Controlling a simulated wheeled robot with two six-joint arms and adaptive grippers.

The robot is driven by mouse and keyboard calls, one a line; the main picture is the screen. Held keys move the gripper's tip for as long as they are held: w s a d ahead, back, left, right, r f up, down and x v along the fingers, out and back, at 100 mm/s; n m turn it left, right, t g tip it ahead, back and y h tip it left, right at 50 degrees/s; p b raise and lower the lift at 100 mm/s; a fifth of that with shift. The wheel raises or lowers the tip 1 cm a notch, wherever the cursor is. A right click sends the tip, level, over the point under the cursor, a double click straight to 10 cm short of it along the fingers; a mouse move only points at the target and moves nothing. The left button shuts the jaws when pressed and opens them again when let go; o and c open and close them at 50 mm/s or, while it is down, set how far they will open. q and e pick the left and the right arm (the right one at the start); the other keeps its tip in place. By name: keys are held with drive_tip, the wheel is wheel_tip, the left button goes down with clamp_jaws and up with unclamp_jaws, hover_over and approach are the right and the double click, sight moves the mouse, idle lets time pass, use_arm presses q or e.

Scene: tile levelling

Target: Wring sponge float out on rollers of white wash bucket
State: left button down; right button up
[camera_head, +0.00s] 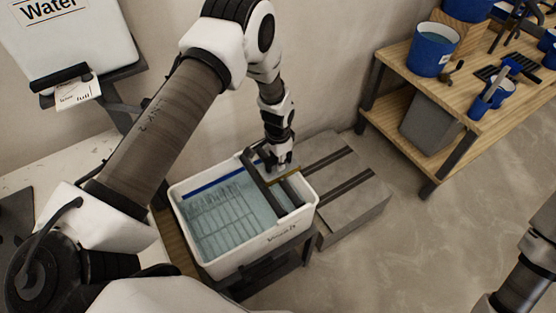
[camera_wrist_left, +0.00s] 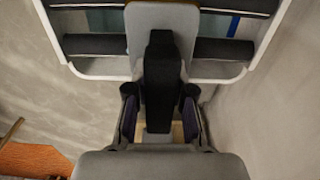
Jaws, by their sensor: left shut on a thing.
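The white wash bucket (camera_head: 262,252) holds bluish water and stands in the middle of the head view. Dark rollers (camera_head: 258,182) span its right part; in the left wrist view the rollers (camera_wrist_left: 225,51) cross the white rim at the top. My left gripper (camera_head: 279,163) is at the bucket's far right end by the rollers. In the left wrist view it (camera_wrist_left: 160,118) is shut on the black handle of the sponge float (camera_wrist_left: 160,18), whose grey plate overlaps the rollers. Whether the sponge face touches them is hidden. My right gripper is out of view.
A grey block with dark strips (camera_head: 345,185) stands right of the bucket. A wooden bench (camera_head: 400,150) with a blue bucket (camera_head: 433,57) and tools is at upper right. A white water container (camera_head: 70,45) is at upper left. Bare floor (camera_head: 430,250) lies at lower right.

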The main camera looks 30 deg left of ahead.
use_arm(q)
drive_tip(key=shift+f, duration=0.3)
drive_tip(key=shift+s+r, duration=0.1)
